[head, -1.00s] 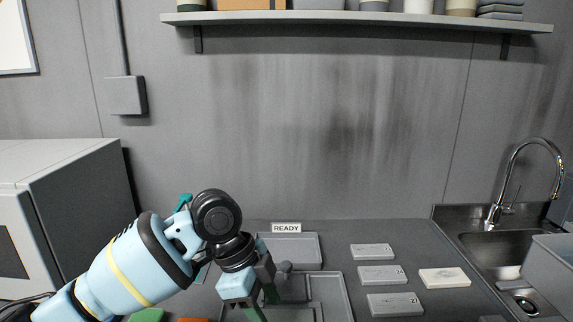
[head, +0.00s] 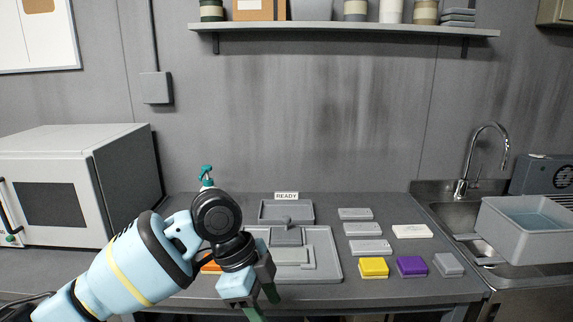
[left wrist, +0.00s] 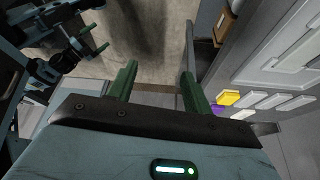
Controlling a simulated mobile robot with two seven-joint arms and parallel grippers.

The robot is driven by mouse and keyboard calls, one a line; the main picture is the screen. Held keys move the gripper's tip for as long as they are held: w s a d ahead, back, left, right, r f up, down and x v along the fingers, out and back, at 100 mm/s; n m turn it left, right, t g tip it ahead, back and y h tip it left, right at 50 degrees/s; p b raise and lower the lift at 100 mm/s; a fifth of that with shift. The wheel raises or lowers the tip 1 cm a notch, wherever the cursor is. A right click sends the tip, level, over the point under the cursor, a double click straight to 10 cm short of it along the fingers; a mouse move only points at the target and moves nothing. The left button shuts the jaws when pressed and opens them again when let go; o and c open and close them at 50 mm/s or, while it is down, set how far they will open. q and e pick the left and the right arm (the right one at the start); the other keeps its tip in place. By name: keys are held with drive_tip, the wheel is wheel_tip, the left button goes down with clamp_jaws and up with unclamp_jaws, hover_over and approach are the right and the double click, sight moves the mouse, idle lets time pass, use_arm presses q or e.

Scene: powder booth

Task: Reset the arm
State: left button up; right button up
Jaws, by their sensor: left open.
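My left arm comes in from the left in the head view. My left gripper (head: 262,300) is open and empty, above the front edge of the counter (head: 350,296). In the left wrist view its two green fingers (left wrist: 157,75) stand apart with nothing between them. My right gripper (left wrist: 97,39) shows at the upper left of the left wrist view, with its green fingers apart and nothing seen between them. It is not in the head view.
A grey tray (head: 333,268) lies beyond my left gripper, partly hidden by it. A READY sign (head: 287,196) stands at the back. Several grey blocks, a yellow block (head: 373,267) and a purple block (head: 411,266) lie right. A sink (head: 456,212) and grey tub (head: 520,240) are far right.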

use_arm(q)
drive_tip(key=s+d+f+n+t+h, duration=0.15)
drive_tip(key=s+f+n+t, duration=0.35)
drive_tip(key=f, duration=0.7)
drive_tip(key=s+f+n+t+h, duration=0.1)
drive_tip(key=s+f+n+h, duration=0.35)
drive_tip(key=f, duration=0.75)
drive_tip(key=s+a+f+n+t+y, duration=0.1)
drive_tip(key=s+a+f+n+y, duration=0.1)
drive_tip(key=s+a, duration=0.4)
drive_tip(key=s+a+f+n+t+y+p, duration=0.1)
drive_tip(key=s+a+f+n+y, duration=0.2)
drive_tip(key=s+a+f, duration=0.2)
drive_tip(key=s+a+f+n+t+y, duration=0.1)
drive_tip(key=s+a+f+n+y, duration=0.2)
drive_tip(key=s+a, duration=0.4)
drive_tip(key=s+f, duration=0.1)
drive_tip(key=s, duration=0.3)
drive_tip(key=shift+f+n+t, duration=0.15)
drive_tip(key=shift+n+t, duration=0.15)
drive_tip(key=shift+n, duration=0.05)
use_arm(e)
drive_tip(key=shift+d+r, duration=0.2)
drive_tip(key=shift+r, duration=0.65)
